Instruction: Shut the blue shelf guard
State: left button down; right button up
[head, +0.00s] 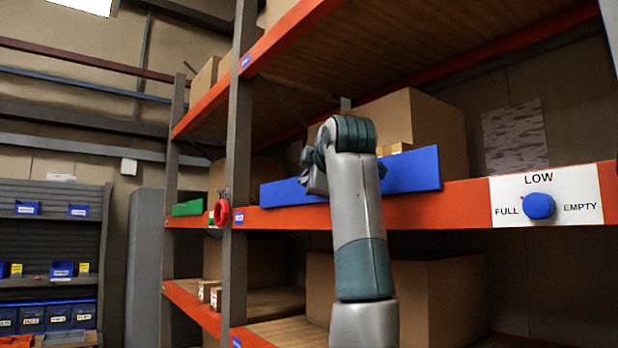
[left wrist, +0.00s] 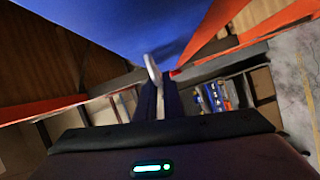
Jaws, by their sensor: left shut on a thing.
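The blue shelf guard (head: 411,170) is a long blue panel along the top of the orange shelf beam, in front of cardboard boxes. Its middle is hidden behind my left arm. In the left wrist view the guard (left wrist: 165,25) fills the top as a broad blue face. My left gripper (head: 314,172) is at the guard, left of its middle. In the left wrist view its dark fingers (left wrist: 158,98) are shut on a pale grey handle (left wrist: 153,70) at the guard. My right gripper is in neither view.
The orange beam (head: 450,205) carries a white plate (head: 510,187) with a blue knob (head: 539,206), marked LOW, FULL and EMPTY. A cardboard box (head: 425,120) stands behind the guard.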

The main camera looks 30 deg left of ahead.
pick_arm(q)
jog(key=c, duration=1.9)
grip_release()
jog(key=shift+w, duration=0.1)
jog(key=shift+d, duration=0.15)
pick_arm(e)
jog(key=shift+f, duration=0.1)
